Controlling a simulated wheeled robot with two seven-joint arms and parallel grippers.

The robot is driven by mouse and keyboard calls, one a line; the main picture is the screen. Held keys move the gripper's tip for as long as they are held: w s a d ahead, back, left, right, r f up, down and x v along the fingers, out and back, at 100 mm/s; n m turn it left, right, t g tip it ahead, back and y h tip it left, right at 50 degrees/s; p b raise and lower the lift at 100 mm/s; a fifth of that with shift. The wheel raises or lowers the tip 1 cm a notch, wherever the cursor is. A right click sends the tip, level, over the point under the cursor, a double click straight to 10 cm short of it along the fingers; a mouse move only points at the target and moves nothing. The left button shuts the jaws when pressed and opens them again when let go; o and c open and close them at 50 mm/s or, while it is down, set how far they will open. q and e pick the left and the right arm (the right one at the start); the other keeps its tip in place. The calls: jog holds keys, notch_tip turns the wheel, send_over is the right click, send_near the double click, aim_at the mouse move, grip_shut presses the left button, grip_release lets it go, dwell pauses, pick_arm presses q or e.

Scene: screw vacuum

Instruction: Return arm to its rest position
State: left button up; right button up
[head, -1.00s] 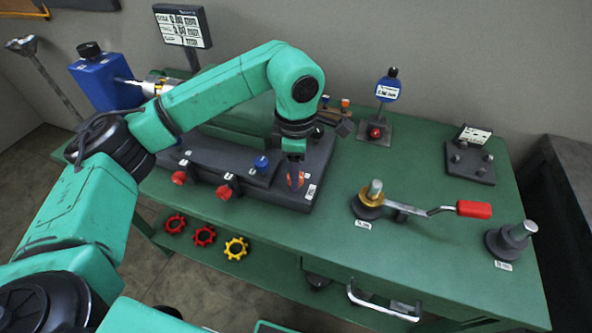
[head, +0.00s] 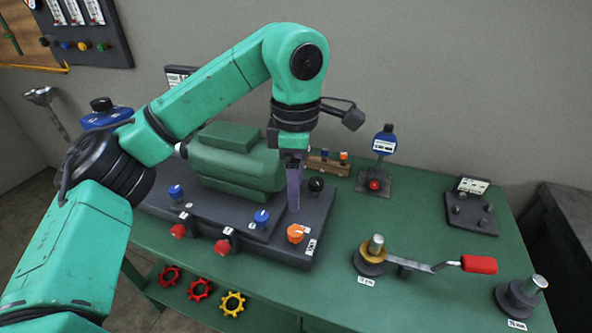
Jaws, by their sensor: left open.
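My left arm comes in from the left, and my left gripper (head: 294,205) points down over the right part of the dark pump base (head: 172,208). The gripper is open and nothing shows between its fingers, which appear nearly in line from this angle. An orange knob (head: 295,233) on the base shows just below the fingertips, apart from them. A blue knob (head: 261,218) is to its left and a black knob (head: 316,184) to its upper right. The green motor body (head: 225,165) is partly behind the arm. My right gripper is not in view.
A crank with a red handle (head: 479,264) lies on the green table (head: 400,215) at right, near a metal post (head: 530,290). A blue gauge (head: 384,143) stands behind. Red and yellow handwheels (head: 232,303) are at the front. Bare table lies right of the base.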

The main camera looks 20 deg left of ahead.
pick_arm(q)
notch_tip(320, 180, up, 3)
jog(key=shift+f, duration=0.15)
